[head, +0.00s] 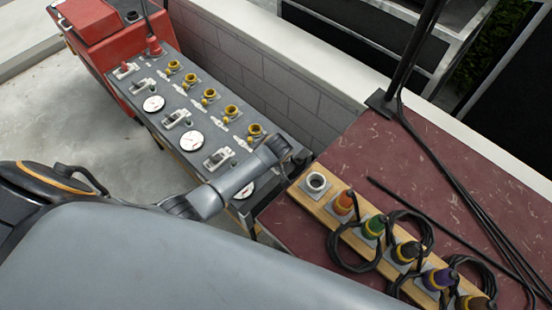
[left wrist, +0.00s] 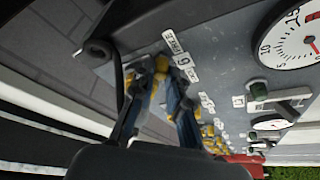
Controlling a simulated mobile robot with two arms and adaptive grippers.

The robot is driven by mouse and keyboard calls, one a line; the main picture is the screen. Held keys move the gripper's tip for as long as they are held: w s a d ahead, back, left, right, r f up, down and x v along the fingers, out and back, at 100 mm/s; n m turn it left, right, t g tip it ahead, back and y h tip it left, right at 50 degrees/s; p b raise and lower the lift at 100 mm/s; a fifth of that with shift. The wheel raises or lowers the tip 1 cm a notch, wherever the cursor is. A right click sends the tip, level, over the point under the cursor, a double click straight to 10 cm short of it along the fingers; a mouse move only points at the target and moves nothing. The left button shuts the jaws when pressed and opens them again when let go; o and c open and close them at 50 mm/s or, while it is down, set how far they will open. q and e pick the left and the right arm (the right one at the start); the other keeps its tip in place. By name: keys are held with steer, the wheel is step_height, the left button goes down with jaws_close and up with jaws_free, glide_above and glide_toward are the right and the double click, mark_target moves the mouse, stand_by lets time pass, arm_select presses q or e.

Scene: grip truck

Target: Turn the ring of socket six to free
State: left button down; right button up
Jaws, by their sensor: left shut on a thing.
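In the left wrist view, the yellow ring (left wrist: 161,66) of the socket beside the "6" plate (left wrist: 183,57) is between the fingers of my left gripper (left wrist: 158,78). The gripper is shut on it, and the fingers cover much of the ring and socket. Small white word plates flank the number; I cannot read the ring's setting. In the head view, my left arm reaches the near right end of the grey panel (head: 163,120). My left gripper (head: 297,160) is mostly hidden there behind its wrist, and so is socket six. My right gripper is not in view.
Other yellow-ringed sockets (head: 254,131), white gauges (head: 192,141) and levers (head: 219,158) line the panel. A low block wall (head: 255,70) runs behind it. A wooden rail (head: 332,214) with coloured plugs and coiled black cables lies on the dark red surface (head: 350,150) to the right.

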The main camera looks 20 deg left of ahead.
arm_select(q)
steer(key=c, duration=1.3)
jaws_free()
steer(key=shift+r, duration=0.1)
step_height(320, 180, up, 10)
